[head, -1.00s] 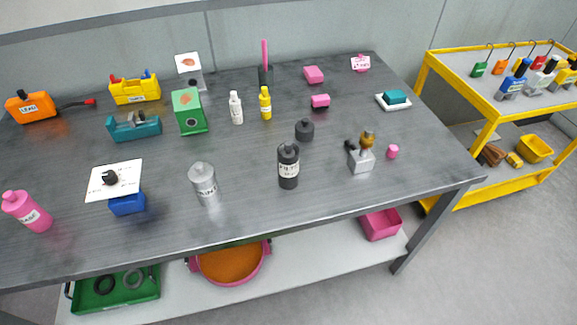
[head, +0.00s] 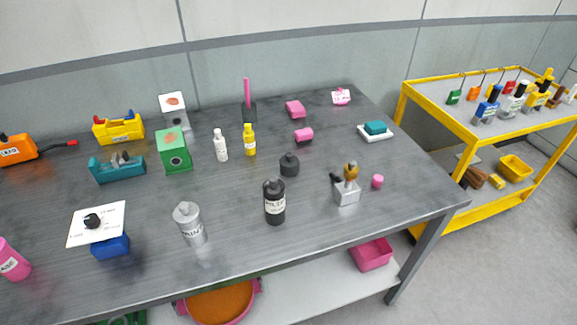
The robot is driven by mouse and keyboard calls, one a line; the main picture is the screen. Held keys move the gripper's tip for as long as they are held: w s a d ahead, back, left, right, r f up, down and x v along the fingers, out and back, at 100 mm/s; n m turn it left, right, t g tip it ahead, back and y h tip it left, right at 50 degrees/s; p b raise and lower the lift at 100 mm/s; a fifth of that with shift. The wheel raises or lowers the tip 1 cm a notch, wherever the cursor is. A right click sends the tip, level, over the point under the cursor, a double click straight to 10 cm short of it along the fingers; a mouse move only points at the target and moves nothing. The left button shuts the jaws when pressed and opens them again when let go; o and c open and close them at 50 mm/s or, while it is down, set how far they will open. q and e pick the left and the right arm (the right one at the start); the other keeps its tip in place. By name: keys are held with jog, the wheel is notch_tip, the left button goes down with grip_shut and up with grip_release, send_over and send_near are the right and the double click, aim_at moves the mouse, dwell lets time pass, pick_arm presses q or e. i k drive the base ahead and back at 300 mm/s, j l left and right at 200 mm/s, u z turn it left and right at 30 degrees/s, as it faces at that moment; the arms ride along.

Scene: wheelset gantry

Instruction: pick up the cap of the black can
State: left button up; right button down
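A black can (head: 275,206) with a white label stands upright near the front middle of the grey table. Its black cap (head: 272,184) sits on top, with a small raised part at the left. A short dark pot-like thing (head: 289,165) with a knob stands just behind it, apart from it. Neither of my grippers is in view.
A grey can (head: 190,225) stands to the left of the black can. A grey block with brushes (head: 347,190) and a small pink cylinder (head: 377,181) stand to the right. White and yellow bottles (head: 250,140) stand behind. A yellow cart (head: 405,105) is at the right.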

aim_at(290, 163)
jog(key=i+l+u, duration=0.1)
jog(key=l+u, duration=0.8)
jog(key=l, duration=0.15)
jog(key=k+l+u, duration=0.1)
jog(key=l+u, duration=0.35)
jog(key=l, duration=0.1)
